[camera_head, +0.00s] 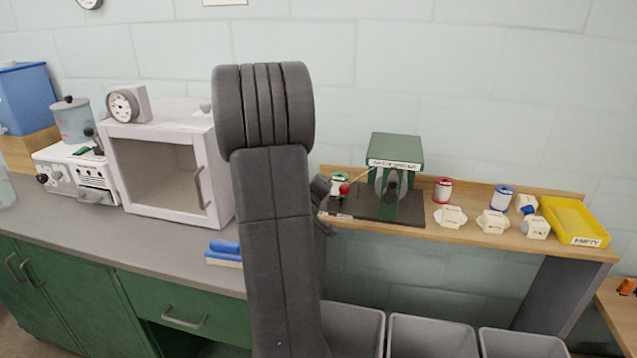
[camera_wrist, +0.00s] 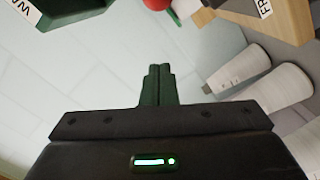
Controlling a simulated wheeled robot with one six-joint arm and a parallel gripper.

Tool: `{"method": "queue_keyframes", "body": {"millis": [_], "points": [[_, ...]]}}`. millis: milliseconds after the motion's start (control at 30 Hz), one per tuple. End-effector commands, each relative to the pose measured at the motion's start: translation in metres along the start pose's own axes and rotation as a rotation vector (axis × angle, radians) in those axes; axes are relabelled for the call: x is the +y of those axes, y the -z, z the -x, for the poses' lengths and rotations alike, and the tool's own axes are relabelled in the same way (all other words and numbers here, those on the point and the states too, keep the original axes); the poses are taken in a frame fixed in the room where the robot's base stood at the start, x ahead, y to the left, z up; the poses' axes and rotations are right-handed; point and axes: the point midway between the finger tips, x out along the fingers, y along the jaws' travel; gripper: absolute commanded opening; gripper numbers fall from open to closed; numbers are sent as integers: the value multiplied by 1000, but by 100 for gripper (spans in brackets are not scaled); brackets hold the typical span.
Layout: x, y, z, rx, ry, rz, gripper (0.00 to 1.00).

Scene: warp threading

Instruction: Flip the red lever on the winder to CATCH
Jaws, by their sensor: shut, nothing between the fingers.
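The winder (camera_head: 396,150) is a green machine on a dark base, standing on the wooden shelf right of my arm. Its lever shows as a red ball knob (camera_head: 344,188) at the left end of the base. The red knob also shows at the top edge of the wrist view (camera_wrist: 157,4), partly cut off. My gripper (camera_wrist: 158,72) has its two dark green fingers closed together and empty, apart from the red knob, which lies beyond the tips. In the head view my arm hides most of the gripper. The lever's position labels are not readable.
Spools and several white pieces stand along the wooden shelf (camera_head: 470,238), with a yellow tray (camera_head: 575,222) marked EMPTY at its right end. Grey bins (camera_head: 432,338) are below. A white oven-like box (camera_head: 165,165) and a blue brush (camera_head: 224,247) are on the left counter.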

Motion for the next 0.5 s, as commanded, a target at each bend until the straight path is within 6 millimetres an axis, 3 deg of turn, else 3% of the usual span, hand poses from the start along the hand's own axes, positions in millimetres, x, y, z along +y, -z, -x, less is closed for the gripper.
{"method": "queue_keyframes", "body": {"millis": [300,500], "points": [[-1,0,55,1,0,-1,0],[0,-1,79,0,-1,0,0]]}}
